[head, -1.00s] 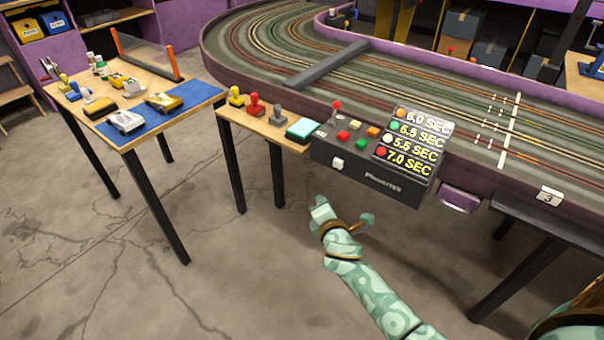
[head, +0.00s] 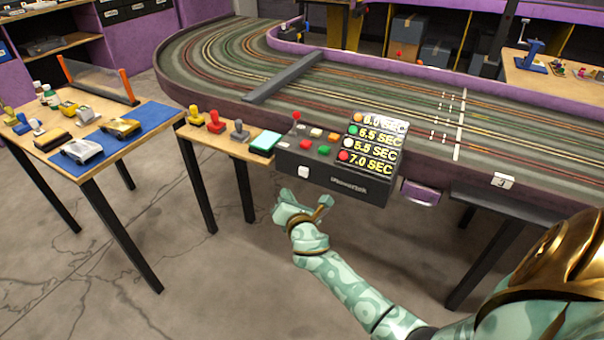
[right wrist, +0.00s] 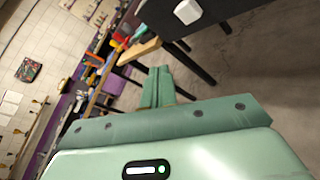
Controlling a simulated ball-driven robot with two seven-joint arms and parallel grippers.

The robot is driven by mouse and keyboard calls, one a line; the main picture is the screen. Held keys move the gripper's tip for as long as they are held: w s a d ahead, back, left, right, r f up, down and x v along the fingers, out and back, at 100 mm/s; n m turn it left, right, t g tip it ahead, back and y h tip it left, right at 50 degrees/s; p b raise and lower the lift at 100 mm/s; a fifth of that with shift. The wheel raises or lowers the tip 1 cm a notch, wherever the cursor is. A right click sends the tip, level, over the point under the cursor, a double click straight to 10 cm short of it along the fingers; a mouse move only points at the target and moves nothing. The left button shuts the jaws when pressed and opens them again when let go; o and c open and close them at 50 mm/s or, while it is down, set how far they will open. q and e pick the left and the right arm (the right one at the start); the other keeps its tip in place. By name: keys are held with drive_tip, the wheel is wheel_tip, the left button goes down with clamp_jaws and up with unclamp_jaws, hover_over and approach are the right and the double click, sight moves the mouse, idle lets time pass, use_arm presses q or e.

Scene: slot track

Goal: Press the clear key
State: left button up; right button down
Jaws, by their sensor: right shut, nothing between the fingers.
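The dark control box (head: 325,181) stands at the track's near edge in the head view. Its top carries a red key (head: 305,144), a green key (head: 324,150), a white key (head: 316,132) and an orange key (head: 334,136). A white key (head: 303,172) sits on its front face; it also shows in the right wrist view (right wrist: 187,12). I cannot read which key is marked clear. My right gripper (head: 281,204) is shut and empty, below and left of the front key, apart from the box. Its fingers show in the right wrist view (right wrist: 158,86). My left gripper is out of view.
A lit time display (head: 375,146) rises from the box's right. The car table (head: 82,175) stands further left. A purple tray (head: 420,193) hangs right of the box. Open floor lies below.

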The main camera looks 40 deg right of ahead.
sight(299, 172)
drive_tip(key=w+d, duration=0.2)
drive_tip(key=d, duration=0.3)
drive_tip(key=shift+w+d, duration=0.15)
drive_tip(key=shift+d, duration=0.2)
drive_tip(key=shift+d, duration=0.15)
idle(1.7)
drive_tip(key=shift+w+d, duration=0.15)
drive_tip(key=shift+d, duration=0.1)
drive_tip(key=shift+w+d+b, duration=0.2)
drive_tip(key=shift+d+b, duration=0.1)
drive_tip(key=shift+d, duration=0.2)
idle(0.8)
drive_tip(key=shift+a, duration=0.15)
drive_tip(key=shift+s+a, duration=0.35)
drive_tip(key=shift+a, duration=0.4)
drive_tip(key=a, duration=0.1)
drive_tip(key=s+a, duration=0.1)
drive_tip(key=a, duration=0.1)
drive_tip(key=s+a+p, duration=0.1)
drive_tip(key=shift+a, duration=0.3)
